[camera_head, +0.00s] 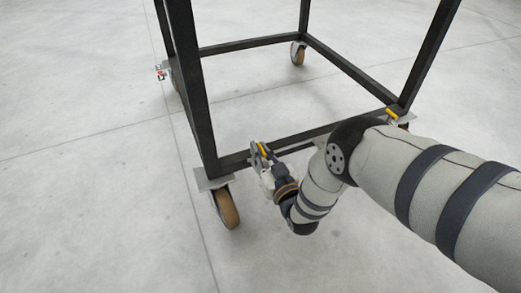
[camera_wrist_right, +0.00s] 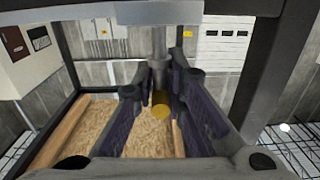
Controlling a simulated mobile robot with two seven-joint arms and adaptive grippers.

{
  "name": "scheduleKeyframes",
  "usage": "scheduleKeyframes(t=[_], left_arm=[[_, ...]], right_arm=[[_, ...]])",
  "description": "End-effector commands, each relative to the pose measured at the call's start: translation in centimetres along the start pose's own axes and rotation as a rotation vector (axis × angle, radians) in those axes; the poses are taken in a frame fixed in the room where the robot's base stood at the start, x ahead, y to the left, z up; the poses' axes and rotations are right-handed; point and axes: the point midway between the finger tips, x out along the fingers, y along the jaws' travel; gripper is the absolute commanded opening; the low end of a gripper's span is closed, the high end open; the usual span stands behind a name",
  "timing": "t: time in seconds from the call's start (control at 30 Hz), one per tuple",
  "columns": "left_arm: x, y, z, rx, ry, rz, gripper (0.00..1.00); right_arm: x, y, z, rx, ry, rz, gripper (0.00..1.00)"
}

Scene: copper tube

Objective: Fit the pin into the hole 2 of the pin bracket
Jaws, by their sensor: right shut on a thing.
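My right gripper (camera_head: 266,160) is at the lower bar of the dark frame, near its front left corner. It is shut on the pin, whose yellow part (camera_wrist_right: 161,104) shows between the fingers in the right wrist view; the yellow also shows in the head view (camera_head: 262,149). A grey shaft (camera_wrist_right: 158,43) rises above the fingers to a light grey plate (camera_wrist_right: 158,12), which seems to be part of the pin bracket. Grey bracket metal (camera_head: 254,156) shows beside the gripper in the head view. I cannot tell how far the pin is in, or which hole it is at. My left gripper is out of view.
The dark frame (camera_head: 190,75) stands on casters; one caster (camera_head: 227,207) is just left of my right gripper. Another yellow piece (camera_head: 392,113) sits at the front right corner. A small red piece (camera_head: 160,73) is at the far left. The floor around is clear.

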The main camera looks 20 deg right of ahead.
Motion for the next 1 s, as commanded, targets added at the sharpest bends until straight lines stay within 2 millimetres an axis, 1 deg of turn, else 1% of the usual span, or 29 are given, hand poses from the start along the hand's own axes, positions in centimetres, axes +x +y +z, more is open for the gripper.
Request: scheduleKeyframes(t=[0.3, 0.93, 0.97, 1.0], left_arm=[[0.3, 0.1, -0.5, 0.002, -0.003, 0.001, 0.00], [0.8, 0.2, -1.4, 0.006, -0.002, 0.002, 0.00], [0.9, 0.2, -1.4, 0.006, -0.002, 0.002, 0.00], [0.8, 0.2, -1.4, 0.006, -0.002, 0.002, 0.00]], right_arm=[[0.0, 0.0, 1.0, 0.000, -0.001, 0.000, 0.00], [0.1, 0.0, 2.5, 0.000, 0.001, 0.000, 0.00], [0.1, 0.0, 2.5, 0.000, 0.001, 0.000, 0.15], [0.1, 0.0, 2.4, 0.000, 0.001, 0.000, 0.24]])
